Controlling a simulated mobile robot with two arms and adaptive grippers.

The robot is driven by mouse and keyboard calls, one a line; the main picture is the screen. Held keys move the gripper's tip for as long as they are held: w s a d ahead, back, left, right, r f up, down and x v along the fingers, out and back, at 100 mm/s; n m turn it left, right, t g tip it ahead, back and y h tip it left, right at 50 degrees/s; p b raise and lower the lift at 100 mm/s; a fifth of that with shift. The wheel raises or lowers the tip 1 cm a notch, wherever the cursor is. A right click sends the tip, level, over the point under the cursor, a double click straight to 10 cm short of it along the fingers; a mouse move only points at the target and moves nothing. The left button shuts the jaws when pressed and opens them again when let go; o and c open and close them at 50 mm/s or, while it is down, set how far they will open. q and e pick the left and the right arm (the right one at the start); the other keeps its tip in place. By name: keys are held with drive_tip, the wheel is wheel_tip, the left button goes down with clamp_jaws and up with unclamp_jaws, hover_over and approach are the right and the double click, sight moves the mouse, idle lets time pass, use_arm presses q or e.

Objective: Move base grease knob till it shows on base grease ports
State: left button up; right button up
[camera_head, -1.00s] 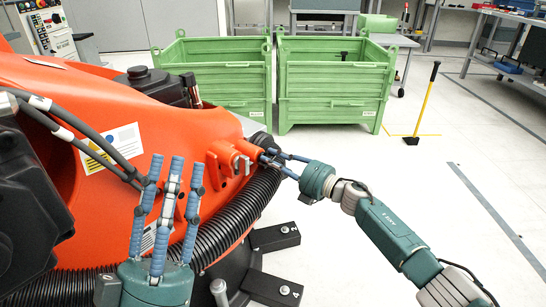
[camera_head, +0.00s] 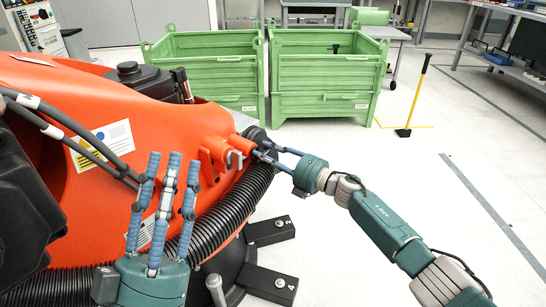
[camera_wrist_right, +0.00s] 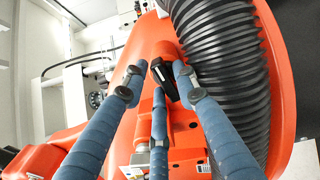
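The orange robot arm base (camera_head: 90,105) fills the left of the head view. A bracket (camera_head: 222,155) with light metal parts sticks out of its right side. My right gripper (camera_head: 266,152) reaches from the right to just beside this bracket, with its fingers extended and apart. In the right wrist view, a small black lever-like piece (camera_wrist_right: 164,80), possibly the grease knob, shows between the spread fingertips of my right gripper (camera_wrist_right: 155,85). I cannot tell whether a finger touches it. Small ports or labels behind the lower finger are hard to read. My left gripper (camera_head: 168,175) is open and empty, fingers up.
A black ribbed hose (camera_head: 228,208) curves below the bracket and shows large in the right wrist view (camera_wrist_right: 222,60). Black floor feet (camera_head: 270,230) lie below. Two green bins (camera_head: 325,105) stand behind. The white floor on the right is clear around a yellow-handled tool (camera_head: 418,90).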

drive_tip(key=v, duration=1.2)
drive_tip(key=shift+f, duration=0.1)
